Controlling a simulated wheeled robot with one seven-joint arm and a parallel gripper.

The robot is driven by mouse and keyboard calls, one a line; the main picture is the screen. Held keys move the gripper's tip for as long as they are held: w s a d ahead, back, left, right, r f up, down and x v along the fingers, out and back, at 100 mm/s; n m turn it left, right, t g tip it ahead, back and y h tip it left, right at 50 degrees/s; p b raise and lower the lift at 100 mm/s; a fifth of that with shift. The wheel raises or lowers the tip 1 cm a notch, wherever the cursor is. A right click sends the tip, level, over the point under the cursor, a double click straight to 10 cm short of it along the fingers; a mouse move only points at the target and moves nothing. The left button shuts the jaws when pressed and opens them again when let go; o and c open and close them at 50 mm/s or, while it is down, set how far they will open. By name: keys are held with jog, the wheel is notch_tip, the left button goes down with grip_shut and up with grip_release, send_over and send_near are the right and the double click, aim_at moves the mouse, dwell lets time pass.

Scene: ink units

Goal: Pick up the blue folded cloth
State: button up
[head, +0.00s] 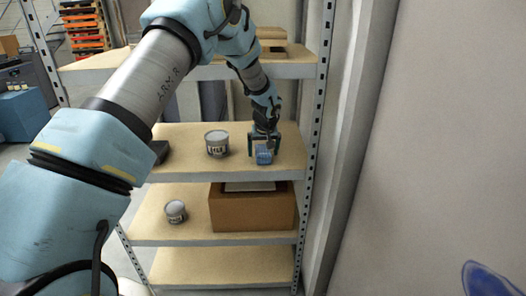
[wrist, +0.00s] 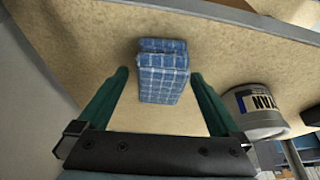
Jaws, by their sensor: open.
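The blue folded cloth (head: 264,155) has a pale grid pattern and lies on the middle shelf (head: 185,169), near its right side. In the wrist view the cloth (wrist: 163,71) lies partly between the tips of my gripper's two green fingers. My gripper (head: 264,142) is at the cloth in the head view. In the wrist view my gripper (wrist: 158,75) is open, with one finger on each side of the cloth and a gap showing on the left. Whether the right finger touches the cloth, I cannot tell.
A grey can (head: 217,144) stands left of the cloth; it also shows in the wrist view (wrist: 256,112). A dark object (head: 159,151) is farther left on the shelf. A cardboard box (head: 252,210) and another can (head: 175,211) are on the shelf below. A rack post (head: 316,130) is at the right.

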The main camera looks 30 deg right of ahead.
jog(key=shift+w+f, duration=0.1)
jog(key=shift+f, duration=0.1)
jog(key=c, duration=1.4)
jog(key=shift+r+b, duration=0.45)
jog(key=shift+b, duration=0.1)
jog(key=shift+s+r+b, duration=0.25)
jog(key=shift+b, duration=0.05)
jog(key=shift+s+a+b, duration=1.1)
jog(key=shift+s+b, duration=0.05)
jog(key=shift+s, duration=1.6)
jog(key=shift+s+a+b, duration=1.1)
jog(key=shift+s+b, duration=0.1)
jog(key=shift+s, duration=1.5)
jog(key=shift+s+a+b, duration=1.1)
jog(key=shift+s+b, duration=0.05)
jog(key=shift+s, duration=1.6)
